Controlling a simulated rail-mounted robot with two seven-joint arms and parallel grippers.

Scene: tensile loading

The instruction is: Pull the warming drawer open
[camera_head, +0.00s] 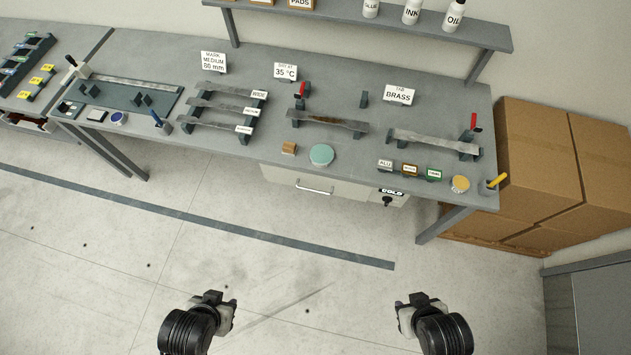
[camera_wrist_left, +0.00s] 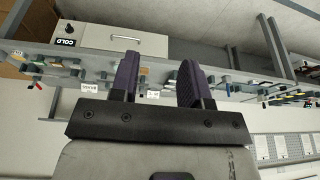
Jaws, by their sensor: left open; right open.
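The warming drawer (camera_head: 345,189) is a pale front under the bench's front edge, with a silver bar handle (camera_head: 314,189). It looks shut. At its right are a black COLD label (camera_head: 391,191) and a dark knob (camera_head: 387,201). In the left wrist view the drawer front (camera_wrist_left: 105,32) appears upside down beyond the fingers, with its handle (camera_wrist_left: 126,38). My left gripper (camera_head: 214,297) is open and empty over the floor, well short of the handle; its fingers (camera_wrist_left: 158,80) are spread apart. My right gripper (camera_head: 418,299) is open and empty, also away from the bench.
The grey bench (camera_head: 230,150) holds metal strips on racks, a teal disc (camera_head: 321,155), small blocks and label cards. Cardboard boxes (camera_head: 535,160) stand at the right end. Bench legs (camera_head: 440,224) flank the drawer. The floor (camera_head: 300,290) between my grippers and the bench is clear.

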